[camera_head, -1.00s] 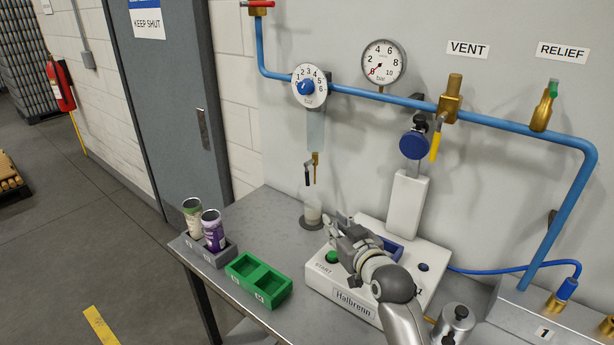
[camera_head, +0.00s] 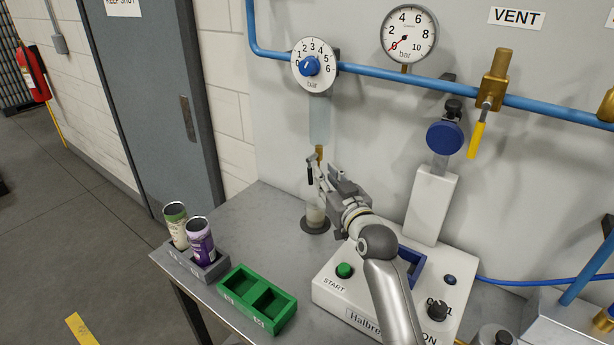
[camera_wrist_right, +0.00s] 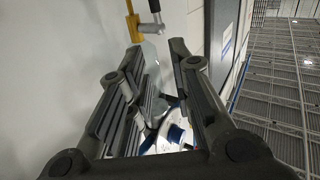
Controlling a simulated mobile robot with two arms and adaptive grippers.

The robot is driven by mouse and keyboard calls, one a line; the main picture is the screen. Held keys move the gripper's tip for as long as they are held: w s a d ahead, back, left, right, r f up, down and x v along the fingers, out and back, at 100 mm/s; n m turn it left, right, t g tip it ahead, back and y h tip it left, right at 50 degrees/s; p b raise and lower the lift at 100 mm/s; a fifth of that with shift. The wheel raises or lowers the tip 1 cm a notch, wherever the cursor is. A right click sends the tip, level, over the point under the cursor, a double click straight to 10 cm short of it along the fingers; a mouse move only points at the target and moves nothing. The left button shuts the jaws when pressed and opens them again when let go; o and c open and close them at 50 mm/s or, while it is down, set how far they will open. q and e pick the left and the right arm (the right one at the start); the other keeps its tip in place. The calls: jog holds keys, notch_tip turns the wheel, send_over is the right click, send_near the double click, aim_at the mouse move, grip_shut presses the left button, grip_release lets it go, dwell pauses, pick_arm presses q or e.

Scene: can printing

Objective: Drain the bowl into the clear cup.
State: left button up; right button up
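The clear bowl (camera_head: 319,122) hangs under the regulator dial (camera_head: 314,64). Below it is a brass drain valve (camera_head: 319,153) with a black-handled lever (camera_head: 311,172) pointing down. The clear cup (camera_head: 315,212) stands upright below the valve on a dark round base; its lower part looks pale. My right gripper (camera_head: 322,178) is beside the lever, above and right of the cup, and partly hides both. In the right wrist view its fingers (camera_wrist_right: 157,50) are apart with nothing gripped; the valve (camera_wrist_right: 130,27) and black handle (camera_wrist_right: 154,6) lie beyond the tips. My left gripper is out of view.
A white machine (camera_head: 330,290) with a green START button stands under my right arm. A green two-slot tray (camera_head: 258,298) and a grey holder (camera_head: 190,262) with two cans are at left. A blue pipe (camera_head: 380,75) crosses the wall above. The bench between holder and cup is clear.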

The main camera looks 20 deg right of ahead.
jog(key=b, duration=0.4)
send_near(311, 174)
jog(key=w, duration=0.5)
jog(key=w+p, duration=0.1)
jog(key=w, duration=0.2)
jog(key=shift+w+a, duration=0.25)
jog(key=shift+a, duration=0.05)
jog(key=shift+w+a, duration=0.1)
jog(key=shift+w, duration=1)
jog(key=shift+c, duration=0.2)
grip_shut()
